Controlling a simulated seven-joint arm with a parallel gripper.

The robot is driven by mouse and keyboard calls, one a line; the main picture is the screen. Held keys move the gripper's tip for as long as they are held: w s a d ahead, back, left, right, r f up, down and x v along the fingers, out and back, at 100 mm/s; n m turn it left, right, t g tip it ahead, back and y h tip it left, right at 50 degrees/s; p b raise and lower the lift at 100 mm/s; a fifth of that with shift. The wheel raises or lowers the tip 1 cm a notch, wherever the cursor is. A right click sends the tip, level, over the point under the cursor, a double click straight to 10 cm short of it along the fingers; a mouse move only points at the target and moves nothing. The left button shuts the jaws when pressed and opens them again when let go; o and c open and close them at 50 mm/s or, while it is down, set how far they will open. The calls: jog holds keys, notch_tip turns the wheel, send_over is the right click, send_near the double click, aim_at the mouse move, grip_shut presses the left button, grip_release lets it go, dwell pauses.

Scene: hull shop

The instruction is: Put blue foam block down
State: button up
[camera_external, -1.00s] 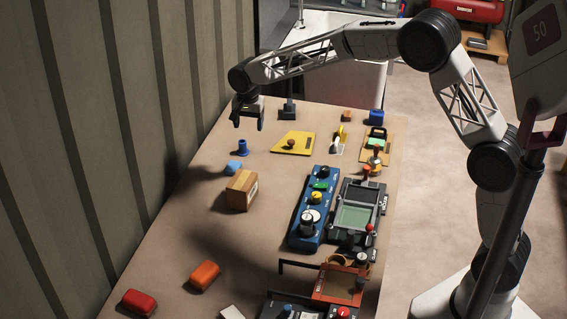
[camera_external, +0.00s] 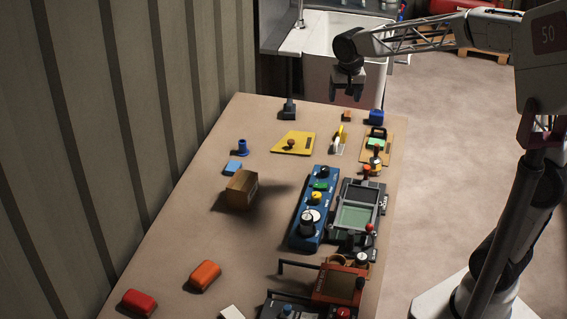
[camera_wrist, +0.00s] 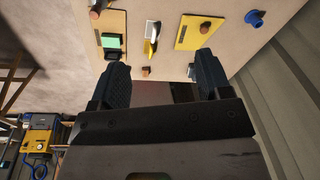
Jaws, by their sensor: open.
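A light-blue block (camera_external: 232,168), which looks like the foam block, lies on the table (camera_external: 190,215) near its left edge, just behind the cardboard box (camera_external: 240,190). Nothing holds it. A darker blue block (camera_external: 376,117) sits at the far right of the table. My gripper (camera_external: 347,92) is open and empty, raised by the far end of the table, well away from the light-blue block. In the wrist view its two fingers stand wide apart (camera_wrist: 162,78); the light-blue block is not seen there.
A blue flanged cylinder (camera_external: 242,148) stands behind the light-blue block. A yellow plate (camera_external: 293,143), a blue control panel (camera_external: 312,215) and other devices fill the right side. Orange (camera_external: 205,275) and red (camera_external: 139,302) blocks lie at front left. A corrugated wall (camera_external: 110,120) borders the left.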

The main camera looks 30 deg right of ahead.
jog(key=s+d+f+n, duration=0.1)
jog(key=s+d, duration=0.4)
jog(key=s, duration=0.5)
jog(key=s+d+f+n, duration=0.1)
jog(key=s+d, duration=0.4)
jog(key=s, duration=0.6)
jog(key=s+d+f+n+t, duration=0.1)
jog(key=s+d, duration=0.4)
jog(key=s, duration=0.6)
jog(key=shift+s+d+f+n, duration=0.15)
jog(key=shift+d+f+n, duration=0.1)
jog(key=shift+n, duration=0.45)
